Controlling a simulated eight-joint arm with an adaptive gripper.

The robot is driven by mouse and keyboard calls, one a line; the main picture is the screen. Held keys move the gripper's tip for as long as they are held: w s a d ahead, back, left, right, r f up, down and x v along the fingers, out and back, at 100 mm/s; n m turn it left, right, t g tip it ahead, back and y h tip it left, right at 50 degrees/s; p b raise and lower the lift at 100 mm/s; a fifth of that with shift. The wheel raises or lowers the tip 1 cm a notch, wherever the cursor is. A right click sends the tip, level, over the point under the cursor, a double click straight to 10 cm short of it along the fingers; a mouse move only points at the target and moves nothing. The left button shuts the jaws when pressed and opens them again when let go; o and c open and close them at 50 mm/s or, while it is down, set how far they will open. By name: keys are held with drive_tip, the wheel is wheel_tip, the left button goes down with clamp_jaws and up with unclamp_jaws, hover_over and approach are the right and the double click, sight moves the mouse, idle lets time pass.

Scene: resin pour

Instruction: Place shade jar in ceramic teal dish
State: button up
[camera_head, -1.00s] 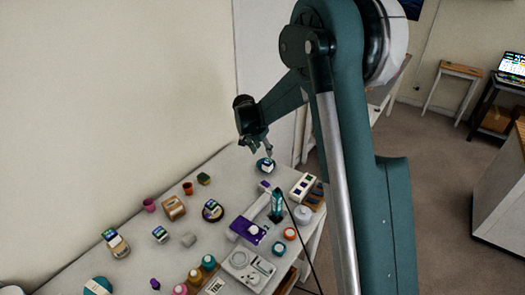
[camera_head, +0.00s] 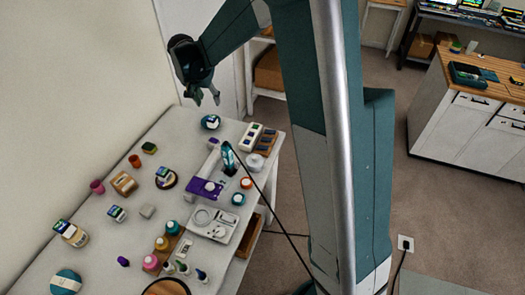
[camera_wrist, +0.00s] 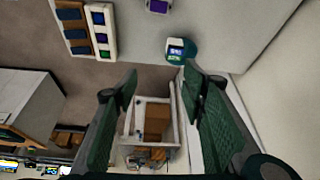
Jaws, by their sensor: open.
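A small jar (camera_head: 211,119) with a white top and a blue-green label sits in the teal dish (camera_head: 204,125) at the far end of the table. In the wrist view the jar (camera_wrist: 176,46) is in the dish (camera_wrist: 191,48) near the top. My gripper (camera_head: 207,99) is open and empty, raised above the dish and apart from the jar. In the wrist view its two fingers (camera_wrist: 160,78) are spread wide with nothing between them. I cannot read the jar's label.
Similar jars stand on a dark round dish (camera_head: 174,183) and on the bare table (camera_head: 117,213). A white tray (camera_head: 246,135) and a purple-based device (camera_head: 205,188) lie right of the middle. A white wall runs along the left.

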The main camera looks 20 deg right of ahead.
drive_tip(key=s+d+r+n+t+y, duration=0.1)
drive_tip(key=s+d+r+n, duration=0.1)
drive_tip(key=s+r, duration=0.7)
drive_tip(key=s+d+r+n+y, duration=0.15)
drive_tip(key=s+r, duration=0.25)
drive_tip(key=s, duration=0.8)
drive_tip(key=s+f+n+t, duration=0.2)
drive_tip(key=s+n, duration=0.2)
drive_tip(key=s, duration=2)
drive_tip(key=shift+d, duration=0.3)
